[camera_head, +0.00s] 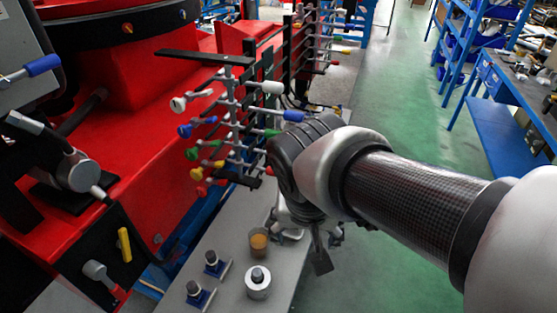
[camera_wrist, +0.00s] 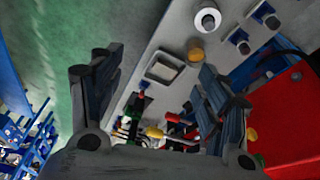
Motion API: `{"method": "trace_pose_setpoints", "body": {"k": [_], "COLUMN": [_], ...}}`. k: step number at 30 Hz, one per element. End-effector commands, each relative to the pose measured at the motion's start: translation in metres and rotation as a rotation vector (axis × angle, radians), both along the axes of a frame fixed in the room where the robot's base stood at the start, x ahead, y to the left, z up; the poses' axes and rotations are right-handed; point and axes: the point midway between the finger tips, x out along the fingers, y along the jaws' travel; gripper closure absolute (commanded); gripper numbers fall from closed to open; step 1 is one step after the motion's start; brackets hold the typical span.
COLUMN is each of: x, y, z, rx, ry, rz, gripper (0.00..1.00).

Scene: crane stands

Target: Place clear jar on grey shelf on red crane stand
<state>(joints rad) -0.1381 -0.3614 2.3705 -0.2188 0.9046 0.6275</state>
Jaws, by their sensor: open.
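A see-through jar (camera_head: 258,240) with an orange-brown bottom or filling stands upright on the grey shelf (camera_head: 226,290) beside the red crane stand (camera_head: 130,150). In the wrist view a round orange-yellow top (camera_wrist: 196,54), seemingly the same jar, shows beside the tip of the right finger. My gripper (camera_wrist: 157,68) is open above the shelf, with nothing held between its fingers. A squarish pale-rimmed item (camera_wrist: 163,68) shows between the fingers; I cannot tell what it is. In the head view my arm hides part of the gripper and the shelf below it.
A silver cylinder (camera_head: 258,282) and two blue-based black-knobbed fittings (camera_head: 214,263) (camera_head: 199,293) stand near the jar. A rack of coloured valve handles (camera_head: 235,120) rises behind. The green floor (camera_head: 400,110) is open at right, with a blue workbench (camera_head: 500,110) beyond.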

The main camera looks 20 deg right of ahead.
Motion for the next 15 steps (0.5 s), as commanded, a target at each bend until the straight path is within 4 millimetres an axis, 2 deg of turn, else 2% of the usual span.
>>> {"method": "trace_pose_setpoints", "body": {"k": [1,3,6,10,15], "x": [-0.017,-0.036,-0.056,-0.069,-0.073], "y": [-0.003,-0.003,-0.001,0.002,0.003], "z": [0.008,0.013,0.016,0.017,0.017], "rx": [0.012,0.020,0.021,0.015,0.011], "ry": [-0.026,-0.050,-0.085,-0.114,-0.122], "rz": [0.059,0.152,0.261,0.348,0.380], "gripper": [0.31,0.31,0.31,0.31,0.31]}}
